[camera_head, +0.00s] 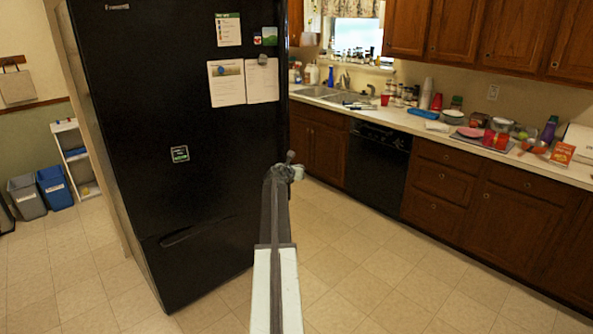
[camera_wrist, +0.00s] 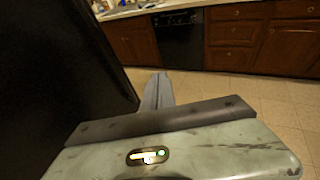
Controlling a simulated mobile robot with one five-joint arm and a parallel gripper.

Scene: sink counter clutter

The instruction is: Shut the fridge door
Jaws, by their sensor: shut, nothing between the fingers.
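The fridge (camera_head: 190,110) is a tall black unit on the left of the head view, with papers and magnets on its dark face. A handle recess (camera_head: 182,236) shows low on that face. I cannot tell how far its door stands open. In the wrist view the dark fridge surface (camera_wrist: 55,75) fills the left side. My gripper (camera_head: 291,163) is at the end of my outstretched arm, by the right edge of the black face; I cannot tell if it touches. In the wrist view my gripper (camera_wrist: 158,78) is shut and empty, just right of the fridge surface.
A counter (camera_head: 440,131) with a sink and much clutter runs along the back right. A black dishwasher (camera_head: 376,165) and wooden cabinets (camera_head: 485,215) are below it. Bins (camera_head: 54,187) and a white shelf (camera_head: 76,160) stand at the left. Tiled floor (camera_head: 400,285) is clear at right.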

